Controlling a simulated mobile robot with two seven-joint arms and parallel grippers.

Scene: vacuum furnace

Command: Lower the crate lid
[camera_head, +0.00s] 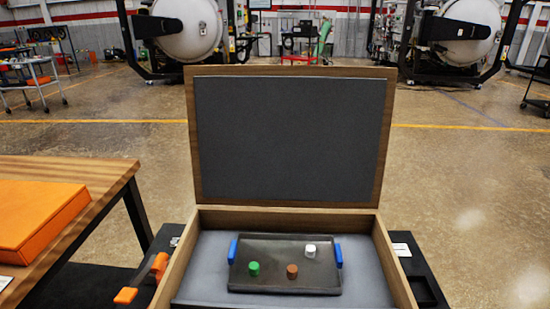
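A wooden crate (183,272) stands in front of me at the bottom centre. Its lid (290,135) is open and stands nearly upright at the back edge, with a dark grey inner panel and a wooden frame. Inside the crate lies a dark tray (275,248) with blue handles at its left and right ends. On the tray stand a green piece (254,268), a brown piece (292,271) and a white piece (310,251). The crate's front is cut off by the frame's bottom edge. Neither of my grippers is in view.
A black surface (97,287) extends on both sides of the crate, with orange parts (159,265) at its left. A wooden table (75,172) with an orange box (35,215) stands at the left. Open floor lies behind the lid; furnaces (187,28) stand far back.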

